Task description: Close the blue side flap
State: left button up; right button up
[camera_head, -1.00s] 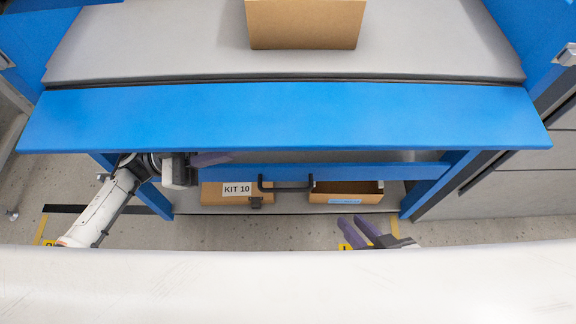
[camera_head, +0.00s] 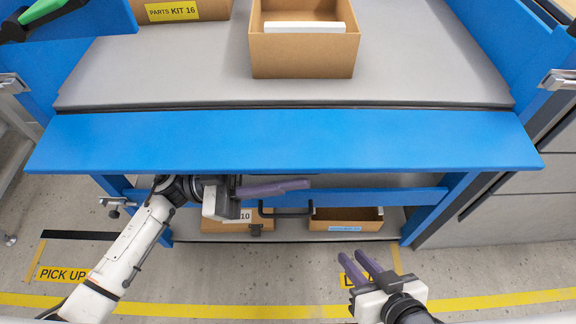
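The blue side flap (camera_head: 285,141) is a long panel that sticks out along the front edge of the grey worktop in the head view. My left gripper (camera_head: 298,185) is just below the flap's front edge in the picture, with its purple fingers pointing right. Part of its wrist is hidden by the flap, and I cannot tell whether it touches the flap. Its fingers overlap from this angle, so any gap is unclear. My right gripper (camera_head: 357,263) is open and empty, lower in the picture and apart from the flap.
Below are a blue crossbar (camera_head: 380,197), a black handle (camera_head: 286,214) and a shelf with two boxes. Floor (camera_head: 230,275) shows between my arms.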

pick_arm(q)
grip_shut()
